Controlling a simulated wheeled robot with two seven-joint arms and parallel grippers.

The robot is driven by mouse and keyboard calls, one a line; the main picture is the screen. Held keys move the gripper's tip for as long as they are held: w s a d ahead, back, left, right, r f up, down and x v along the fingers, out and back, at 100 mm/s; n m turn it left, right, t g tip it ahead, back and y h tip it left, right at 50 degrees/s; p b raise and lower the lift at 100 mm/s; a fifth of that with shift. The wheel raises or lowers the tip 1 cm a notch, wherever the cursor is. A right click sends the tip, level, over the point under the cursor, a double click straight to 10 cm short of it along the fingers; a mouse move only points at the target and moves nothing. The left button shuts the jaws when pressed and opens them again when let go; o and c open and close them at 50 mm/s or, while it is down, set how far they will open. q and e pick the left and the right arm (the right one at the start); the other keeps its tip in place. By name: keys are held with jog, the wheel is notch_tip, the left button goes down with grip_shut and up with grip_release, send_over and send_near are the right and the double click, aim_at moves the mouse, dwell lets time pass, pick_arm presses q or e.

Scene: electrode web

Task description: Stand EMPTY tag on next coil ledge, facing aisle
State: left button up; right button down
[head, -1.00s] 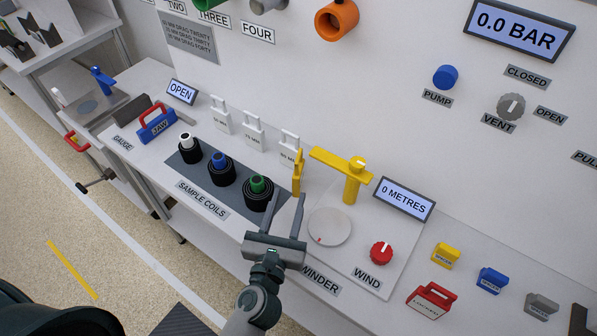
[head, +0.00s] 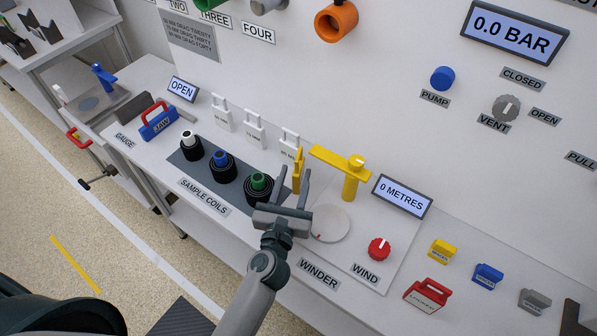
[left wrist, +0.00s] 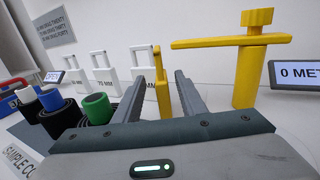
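My left gripper (head: 295,182) is open, fingers pointing toward the wall, just right of the green-cored coil (head: 259,187). In the left wrist view, a thin yellow upright piece (left wrist: 162,78) shows between and beyond the fingers; I see no grip on it. Coils with a white core (head: 190,148), blue core (head: 222,165) and green core stand in a row on a dark mat (head: 181,166). Small tag-like blocks stand at right: yellow (head: 442,252), blue (head: 487,275), grey (head: 534,301) and a red handled one (head: 426,295). I cannot read which says EMPTY. My right gripper is not in view.
A yellow arm on a post (head: 351,180), a pale disc (head: 329,223) and a red WIND knob (head: 378,248) stand on the winder plate. White handled plates (head: 254,132) stand behind the coils. A blue JAW block (head: 158,124) with a red handle is at left.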

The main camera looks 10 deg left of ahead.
pick_arm(q)
jog(key=shift+w+p, duration=0.4)
jog(key=shift+w, duration=1.75)
jog(key=shift+d, duration=0.1)
grip_shut()
